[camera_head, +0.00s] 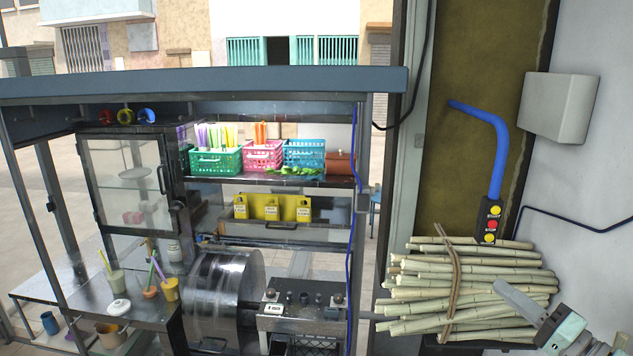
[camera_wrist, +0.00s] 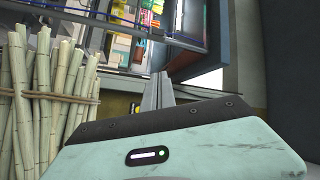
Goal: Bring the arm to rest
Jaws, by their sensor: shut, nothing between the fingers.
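My gripper (camera_head: 518,301) shows at the lower right of the head view, in front of the right end of the sugarcane bundle (camera_head: 470,283). Its fingers are shut with nothing between them and point up and to the left. In the wrist view the gripper (camera_wrist: 162,78) also shows shut and empty, its two fingers side by side. The bundle (camera_wrist: 45,95) stands to its left in that view, apart from the fingers. Most of my arm lies outside the head view.
The press stall's control panel (camera_head: 300,310) and metal drum (camera_head: 222,298) are left of the bundle. A pendant control box (camera_head: 490,224) hangs from a blue arm above the canes. A grey wall box (camera_head: 560,107) is at the right. Cups (camera_head: 170,290) stand on the left counter.

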